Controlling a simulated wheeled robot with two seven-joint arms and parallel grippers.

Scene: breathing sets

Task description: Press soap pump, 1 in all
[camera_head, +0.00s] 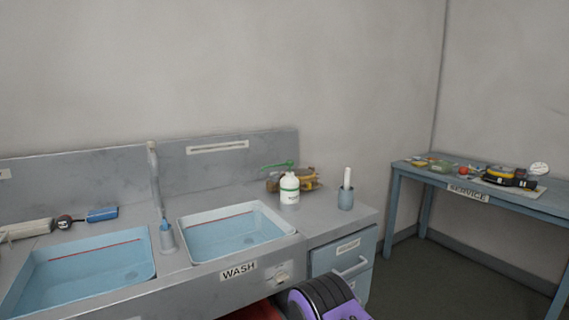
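The soap pump bottle (289,190) stands upright on the right part of the grey wash counter, behind the right basin's corner. It is white with a green band and small print too blurred to read.
Two blue basins (181,222) are set in the wash counter (222,271). A tap (154,180) rises between them. A cluttered service table (409,170) is at right.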

